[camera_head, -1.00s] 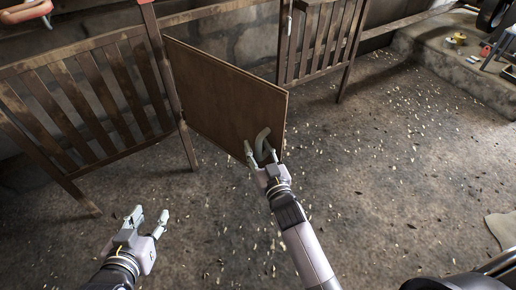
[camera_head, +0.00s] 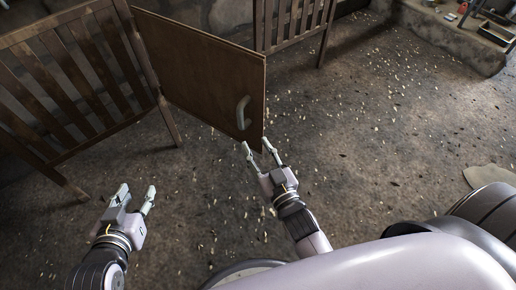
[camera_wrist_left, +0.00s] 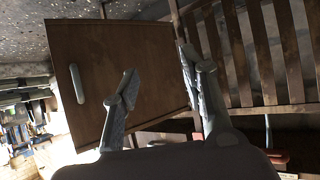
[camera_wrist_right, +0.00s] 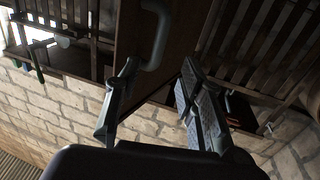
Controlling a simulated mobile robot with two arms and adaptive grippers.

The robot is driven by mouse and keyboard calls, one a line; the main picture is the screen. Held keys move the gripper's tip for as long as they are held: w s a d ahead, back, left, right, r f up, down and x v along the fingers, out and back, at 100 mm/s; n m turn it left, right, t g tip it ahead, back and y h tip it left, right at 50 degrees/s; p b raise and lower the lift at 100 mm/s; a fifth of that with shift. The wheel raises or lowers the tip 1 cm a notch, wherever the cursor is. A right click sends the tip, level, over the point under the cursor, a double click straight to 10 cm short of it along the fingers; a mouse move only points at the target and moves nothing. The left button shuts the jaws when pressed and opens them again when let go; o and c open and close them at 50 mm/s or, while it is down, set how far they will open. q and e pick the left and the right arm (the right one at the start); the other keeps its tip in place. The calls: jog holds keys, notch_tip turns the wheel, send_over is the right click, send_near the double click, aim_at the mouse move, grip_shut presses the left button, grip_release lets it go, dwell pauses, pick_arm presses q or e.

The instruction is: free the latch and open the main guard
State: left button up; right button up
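The main guard (camera_head: 195,70) is a brown wooden panel standing swung out from the slatted fence, with a grey curved handle (camera_head: 242,112) near its free edge. My right gripper (camera_head: 259,146) is open and empty, just below and in front of the handle, apart from it. In the right wrist view the handle (camera_wrist_right: 160,35) shows beyond the open fingers. My left gripper (camera_head: 136,193) is open and empty, low at the left, away from the panel. The left wrist view shows the panel (camera_wrist_left: 150,70) and its handle (camera_wrist_left: 77,84). I cannot make out a latch.
Slatted wooden fence sections stand left (camera_head: 75,75) and right (camera_head: 297,22) of the panel. The littered floor (camera_head: 380,130) to the right is open. A raised concrete ledge (camera_head: 455,40) with small items is at the far right.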

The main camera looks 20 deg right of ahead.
jog(key=shift+c, duration=0.3)
